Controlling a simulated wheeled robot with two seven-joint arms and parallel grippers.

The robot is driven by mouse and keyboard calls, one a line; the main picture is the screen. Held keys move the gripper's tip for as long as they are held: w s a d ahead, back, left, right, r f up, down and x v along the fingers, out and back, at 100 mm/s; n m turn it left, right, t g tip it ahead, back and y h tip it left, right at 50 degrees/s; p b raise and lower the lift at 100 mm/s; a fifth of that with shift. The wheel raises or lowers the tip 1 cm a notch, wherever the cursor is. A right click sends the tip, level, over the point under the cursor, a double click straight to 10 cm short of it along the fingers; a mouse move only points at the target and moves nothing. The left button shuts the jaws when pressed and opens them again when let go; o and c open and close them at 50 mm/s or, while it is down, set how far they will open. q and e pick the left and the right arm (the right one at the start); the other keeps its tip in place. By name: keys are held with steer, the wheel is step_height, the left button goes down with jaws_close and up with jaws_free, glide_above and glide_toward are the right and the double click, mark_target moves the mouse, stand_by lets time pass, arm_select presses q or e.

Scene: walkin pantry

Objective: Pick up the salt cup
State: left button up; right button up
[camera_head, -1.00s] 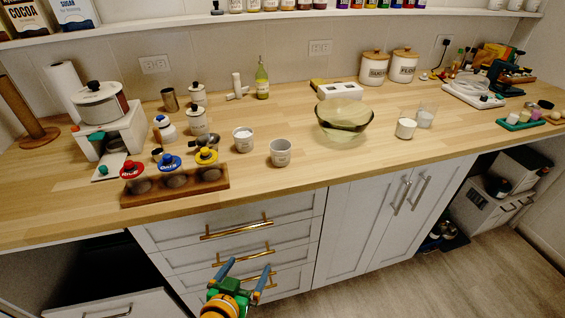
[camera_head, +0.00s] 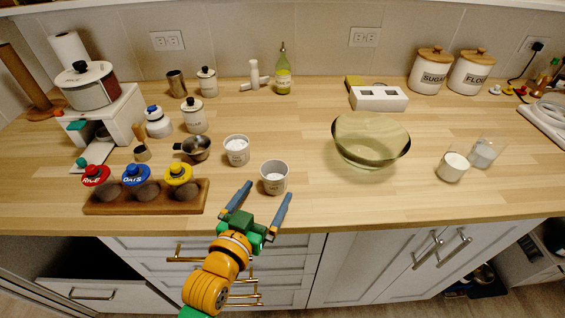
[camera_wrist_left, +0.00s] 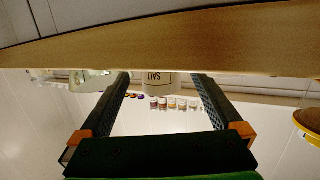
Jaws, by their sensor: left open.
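The salt cup (camera_head: 274,179), a small pale cup with dark lettering, stands upright near the front edge of the counter. In the left wrist view it is upside down (camera_wrist_left: 158,84), its "SALT" label framed between my fingers. My left gripper (camera_head: 267,190) is open and empty, its two blue-grey fingers pointing at the cup from the front edge. The fingertips appear close in front of the cup; I cannot tell if they touch it. They also show in the left wrist view (camera_wrist_left: 158,78). My right gripper is not in view.
A similar white cup (camera_head: 237,151) stands behind and left of the salt cup. A wooden rack (camera_head: 107,206) with coloured-lid jars is at left. A glass bowl (camera_head: 371,139) stands at right. The counter between salt cup and bowl is clear.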

mark_target(269, 188)
arm_select(q)
steer(key=shift+w+d, duration=0.4)
steer(key=shift+w, duration=0.15)
steer(key=shift+w+d, duration=0.1)
steer(key=shift+w, duration=0.1)
steer(key=x, duration=0.3)
steer(key=shift+w+f, duration=0.1)
steer(key=shift+w, duration=0.2)
steer(key=shift+w+f, duration=0.2)
steer(key=shift+w, duration=0.15)
steer(key=shift+s+r, duration=0.15)
steer(key=shift+s, duration=0.05)
steer(key=c, duration=1.4)
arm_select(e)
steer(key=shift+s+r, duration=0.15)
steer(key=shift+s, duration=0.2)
arm_select(q)
steer(key=shift+w, duration=0.1)
